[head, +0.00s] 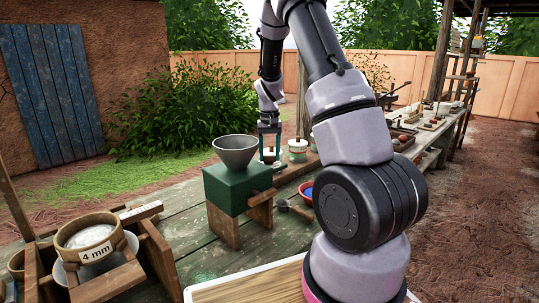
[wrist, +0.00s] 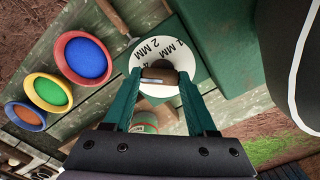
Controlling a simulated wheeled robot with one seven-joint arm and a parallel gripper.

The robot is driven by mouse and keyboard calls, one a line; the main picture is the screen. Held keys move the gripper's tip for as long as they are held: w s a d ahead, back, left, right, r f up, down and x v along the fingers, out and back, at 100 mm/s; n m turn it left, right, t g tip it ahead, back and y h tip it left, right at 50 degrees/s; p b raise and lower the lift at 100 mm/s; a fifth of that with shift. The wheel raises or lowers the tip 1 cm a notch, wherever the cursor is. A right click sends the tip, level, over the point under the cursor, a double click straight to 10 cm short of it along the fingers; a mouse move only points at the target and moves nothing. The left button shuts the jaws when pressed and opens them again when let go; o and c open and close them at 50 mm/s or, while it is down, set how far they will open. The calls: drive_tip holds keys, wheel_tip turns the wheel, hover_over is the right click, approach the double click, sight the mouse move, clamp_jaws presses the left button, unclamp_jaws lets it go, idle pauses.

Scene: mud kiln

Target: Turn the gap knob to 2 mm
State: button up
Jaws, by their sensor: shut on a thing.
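The green mill (head: 228,190) with a grey hopper (head: 236,148) stands on the workbench left of my arm. The brown knob (wrist: 160,75) lies across the dial's middle. My gripper (wrist: 160,79) is shut on this knob, one teal finger on each side. In the head view my gripper (head: 269,146) is at the mill's far right side, where the knob is hidden. I cannot make out a pointer mark.
A sieve marked "4 mm" (head: 85,238) sits in a wooden frame at the front left. Bowls with blue (wrist: 88,58), green (wrist: 48,92) and orange (wrist: 25,116) contents stand left of the dial. A banded white pot (head: 297,152) stands beyond the mill.

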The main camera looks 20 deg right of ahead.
drive_tip(key=shift+m, duration=0.3)
drive_tip(key=m, duration=0.9)
idle(0.6)
drive_tip(key=o, duration=1.4)
drive_tip(key=shift+s, duration=0.1)
drive_tip(key=shift+c, duration=0.2)
drive_tip(key=shift+r, duration=0.1)
